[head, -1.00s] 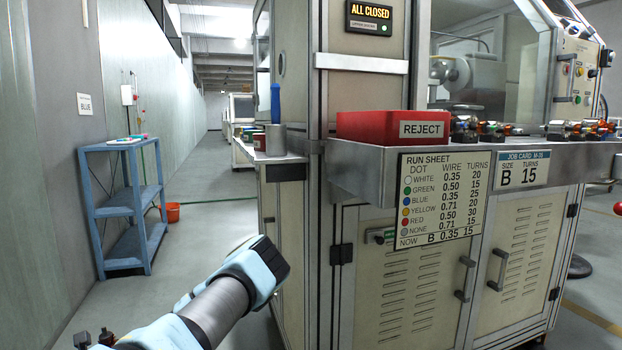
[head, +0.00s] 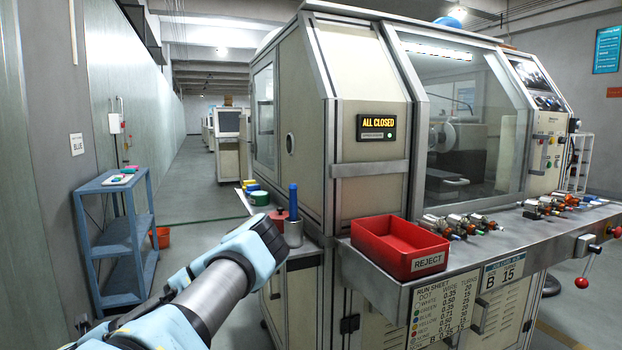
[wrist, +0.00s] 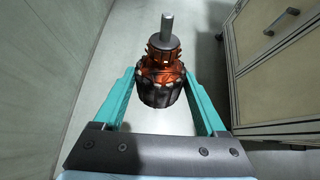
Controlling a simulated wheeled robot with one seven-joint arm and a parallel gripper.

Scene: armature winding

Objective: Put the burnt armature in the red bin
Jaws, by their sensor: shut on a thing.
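The armature (wrist: 161,88) shows in the wrist view, with a blackened lower body, orange-copper windings and a grey shaft pointing away from me. My gripper (wrist: 160,76) is shut on it, one teal finger on each side. Floor lies beyond it. The red bin (head: 400,248), labelled REJECT, sits on the left end of the machine's front ledge in the head view. Its inside shows and looks empty. My forearm runs to the lower left in the head view, well away from the bin; the armature cannot be made out clearly there.
The metal ledge (head: 380,282) carries several armatures (head: 462,224) right of the bin. A small side shelf holds a blue-handled tool (head: 293,202) and coloured spools (head: 260,197). A blue rack (head: 118,235) stands left by the wall. The aisle floor (head: 205,190) is open.

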